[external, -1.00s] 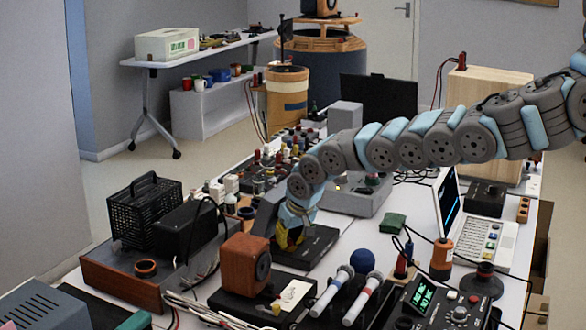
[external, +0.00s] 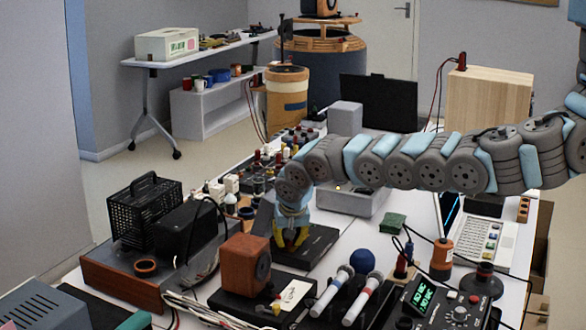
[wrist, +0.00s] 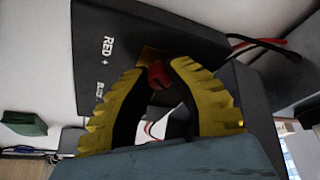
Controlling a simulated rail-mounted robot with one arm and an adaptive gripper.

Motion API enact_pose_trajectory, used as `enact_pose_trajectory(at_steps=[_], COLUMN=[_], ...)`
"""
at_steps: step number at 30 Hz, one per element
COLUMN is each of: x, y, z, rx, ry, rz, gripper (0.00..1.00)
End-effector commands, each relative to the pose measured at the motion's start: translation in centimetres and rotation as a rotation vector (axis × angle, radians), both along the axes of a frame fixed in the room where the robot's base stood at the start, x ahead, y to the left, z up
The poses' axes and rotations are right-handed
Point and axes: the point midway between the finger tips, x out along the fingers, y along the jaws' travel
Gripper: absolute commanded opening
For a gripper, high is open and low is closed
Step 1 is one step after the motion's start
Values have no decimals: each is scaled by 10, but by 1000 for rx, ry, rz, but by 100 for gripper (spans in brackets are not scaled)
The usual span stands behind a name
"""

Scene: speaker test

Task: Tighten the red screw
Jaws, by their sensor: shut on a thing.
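The red screw (wrist: 158,75) shows in the wrist view on a black box (wrist: 190,32) lettered "RED +", with more lettering partly hidden. My gripper (wrist: 157,70) has its yellow ridged fingers on either side of the screw, shut on it. In the external view my gripper (external: 291,241) points down at the black box (external: 318,242) on the table. The screw is hidden there behind the fingers. A red and a black lead run off the box's far side in the wrist view.
A small brown wooden speaker (external: 246,262) stands close in front of my gripper. A grey box (external: 350,203) is behind it, under my arm.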

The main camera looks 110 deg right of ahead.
Motion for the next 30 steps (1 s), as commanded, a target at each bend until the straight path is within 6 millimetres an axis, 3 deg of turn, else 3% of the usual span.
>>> enact_pose_trajectory(at_steps=[8,9,12,23,30], x=[0,0,0,0,2], y=[1,1,1,1,6], z=[-1,-1,-1,0,11], rx=[2,2,2,1,0], ry=[0,0,1,1,2], rz=[1,1,1,1,1], gripper=[0,23,51,51,51])
